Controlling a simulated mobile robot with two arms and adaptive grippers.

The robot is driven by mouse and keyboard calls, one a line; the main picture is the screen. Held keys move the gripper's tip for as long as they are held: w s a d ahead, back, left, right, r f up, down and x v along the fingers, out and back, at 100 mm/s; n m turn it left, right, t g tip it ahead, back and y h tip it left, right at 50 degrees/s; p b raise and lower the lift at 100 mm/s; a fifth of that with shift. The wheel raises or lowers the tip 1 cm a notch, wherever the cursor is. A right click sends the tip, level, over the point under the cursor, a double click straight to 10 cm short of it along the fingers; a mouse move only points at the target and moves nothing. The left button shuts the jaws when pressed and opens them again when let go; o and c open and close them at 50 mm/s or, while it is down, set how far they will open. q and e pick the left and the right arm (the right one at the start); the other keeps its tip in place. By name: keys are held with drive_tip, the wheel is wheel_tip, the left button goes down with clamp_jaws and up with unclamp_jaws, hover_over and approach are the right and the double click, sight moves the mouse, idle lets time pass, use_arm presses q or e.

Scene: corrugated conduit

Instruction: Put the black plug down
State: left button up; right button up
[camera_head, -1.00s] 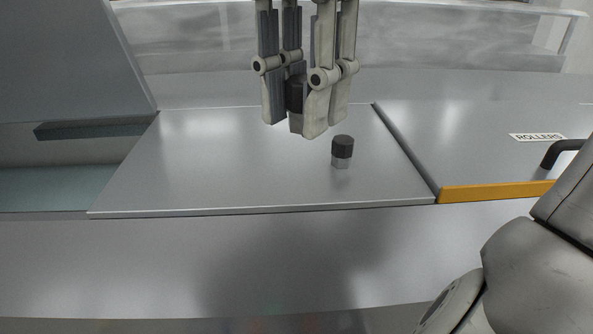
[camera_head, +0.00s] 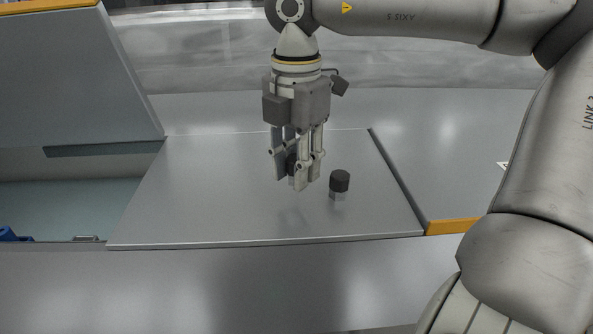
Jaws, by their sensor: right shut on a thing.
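My right gripper (camera_head: 294,180) hangs fingers-down over the grey metal plate (camera_head: 190,205). It is shut on a black plug (camera_head: 291,163), which shows between the fingers and is partly hidden by them. Whether the plug touches the plate is not clear. A second black plug (camera_head: 340,180) with a lighter metal lower part stands upright on the plate, just right of the gripper and apart from it. My left gripper is not in view.
An open compartment (camera_head: 60,205) with a raised grey lid (camera_head: 75,75) lies to the left, with a blue item (camera_head: 10,235) inside. An orange strip (camera_head: 452,227) edges the panel on the right. The plate's left and front parts are clear.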

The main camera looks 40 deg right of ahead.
wheel_tip(320, 180, down, 3)
drive_tip(key=shift+w+d+f+p, duration=0.1)
drive_tip(key=shift+p, duration=0.2)
drive_tip(key=shift+f+b, duration=0.2)
drive_tip(key=shift+b, duration=0.2)
drive_tip(key=o, duration=1)
drive_tip(key=shift+o, duration=0.2)
drive_tip(key=shift+r, duration=0.1)
